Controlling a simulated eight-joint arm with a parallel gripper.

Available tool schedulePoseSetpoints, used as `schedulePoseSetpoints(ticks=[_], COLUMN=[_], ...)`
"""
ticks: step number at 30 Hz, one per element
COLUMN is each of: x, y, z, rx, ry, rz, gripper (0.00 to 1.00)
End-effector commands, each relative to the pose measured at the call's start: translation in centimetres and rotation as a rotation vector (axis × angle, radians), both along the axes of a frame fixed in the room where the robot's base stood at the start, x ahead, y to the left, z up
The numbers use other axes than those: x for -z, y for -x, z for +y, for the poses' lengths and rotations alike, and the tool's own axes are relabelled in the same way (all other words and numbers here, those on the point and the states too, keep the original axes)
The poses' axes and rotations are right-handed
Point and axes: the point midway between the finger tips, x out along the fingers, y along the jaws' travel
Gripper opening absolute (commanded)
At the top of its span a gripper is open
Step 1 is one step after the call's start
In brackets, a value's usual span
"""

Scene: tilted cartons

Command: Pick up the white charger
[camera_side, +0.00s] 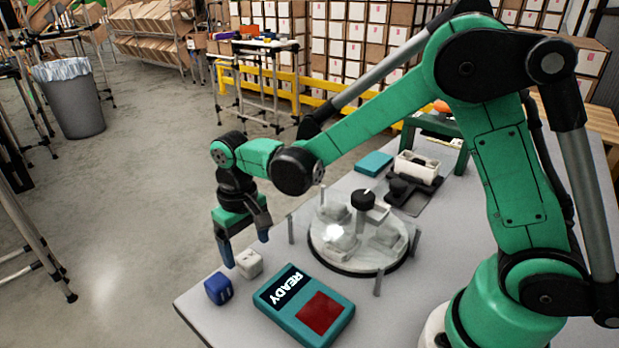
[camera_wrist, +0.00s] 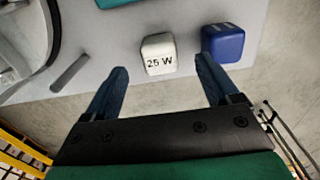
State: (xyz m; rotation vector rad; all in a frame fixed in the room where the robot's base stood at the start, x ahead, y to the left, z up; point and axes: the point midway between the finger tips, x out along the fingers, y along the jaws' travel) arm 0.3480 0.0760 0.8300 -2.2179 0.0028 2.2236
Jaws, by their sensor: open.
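The white charger (camera_side: 249,263) is a small white block standing near the front left edge of the table. In the wrist view the white charger (camera_wrist: 158,55) shows "25 W" on its face. It lies ahead of the gap between my fingers. My gripper (camera_side: 246,250) is open and empty, with its fingertips just above and beside the charger in the side view. In the wrist view my gripper (camera_wrist: 160,82) has its two blue fingers spread apart. No contact with the charger shows.
A blue block (camera_side: 218,288) stands close beside the charger, and in the wrist view the blue block (camera_wrist: 222,43) is near the right finger. A teal device reading "READY" (camera_side: 304,305) lies to the right. A round clear-covered station (camera_side: 345,262) with posts stands behind. The table edge is close.

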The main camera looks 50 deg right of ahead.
Motion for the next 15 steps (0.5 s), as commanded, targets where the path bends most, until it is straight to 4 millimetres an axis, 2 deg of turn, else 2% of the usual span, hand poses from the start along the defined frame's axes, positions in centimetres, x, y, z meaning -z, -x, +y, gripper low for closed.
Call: schedulePoseSetpoints(ticks=[3, 7, 15], x=[1.8, 3.1, 3.7], y=[0.0, 0.0, 0.0], z=[0.0, 0.0, 0.0], rx=[0.000, 0.000, 0.000], ry=[0.000, 0.000, -0.001], rz=[-0.001, -0.002, -0.002], gripper=[0.82, 0.82, 0.82])
